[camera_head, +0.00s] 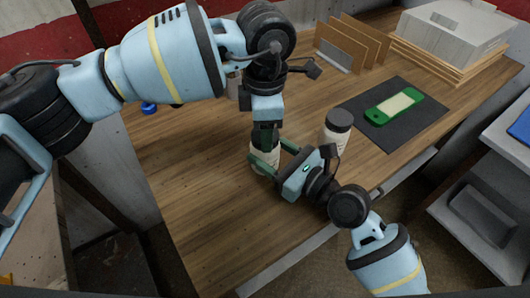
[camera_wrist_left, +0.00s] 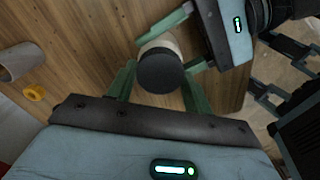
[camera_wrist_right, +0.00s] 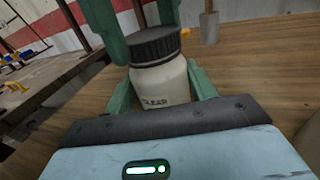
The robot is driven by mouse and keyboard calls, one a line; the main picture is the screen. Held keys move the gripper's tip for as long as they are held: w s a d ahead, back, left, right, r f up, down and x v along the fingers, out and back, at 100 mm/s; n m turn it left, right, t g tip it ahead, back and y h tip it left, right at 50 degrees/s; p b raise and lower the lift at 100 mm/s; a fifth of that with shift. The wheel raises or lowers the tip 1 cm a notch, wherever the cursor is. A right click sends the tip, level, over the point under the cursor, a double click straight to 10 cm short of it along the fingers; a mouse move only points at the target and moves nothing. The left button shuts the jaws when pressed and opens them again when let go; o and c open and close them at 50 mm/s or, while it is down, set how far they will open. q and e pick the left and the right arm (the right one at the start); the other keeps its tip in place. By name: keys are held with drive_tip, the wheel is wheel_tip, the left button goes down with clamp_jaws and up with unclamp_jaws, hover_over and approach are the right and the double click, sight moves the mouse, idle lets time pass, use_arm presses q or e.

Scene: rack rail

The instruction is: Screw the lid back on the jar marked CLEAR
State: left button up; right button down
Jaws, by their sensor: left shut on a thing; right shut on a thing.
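The jar marked CLEAR (camera_wrist_right: 160,88) is pale, and its label faces the right wrist camera. It stands on the table and also shows in the head view (camera_head: 262,166). My right gripper (camera_head: 277,157) is shut around its body from the side. The dark ribbed lid (camera_wrist_right: 155,45) is on the jar's mouth, and its top shows in the left wrist view (camera_wrist_left: 160,72). My left gripper (camera_wrist_left: 160,90) points down from above and is shut on the lid. The lid looks about level; I cannot tell how far it is threaded. In the head view my left gripper mostly hides it.
Another dark-lidded jar (camera_head: 337,131) stands just right of my right gripper. A green device (camera_head: 394,106) lies on a dark mat (camera_head: 425,122). Upright brown panels (camera_head: 350,42) and stacked boards with a grey box (camera_head: 455,28) are at the back. The table's front left is clear.

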use_arm(q)
drive_tip(key=o, duration=1.1)
drive_tip(key=shift+r, duration=2.25)
drive_tip(key=shift+c, duration=0.4)
drive_tip(key=shift+r+n, duration=0.75)
drive_tip(key=shift+n, duration=0.35)
drive_tip(key=r+n, duration=0.2)
drive_tip(key=n, duration=0.1)
drive_tip(key=shift+n, duration=0.3)
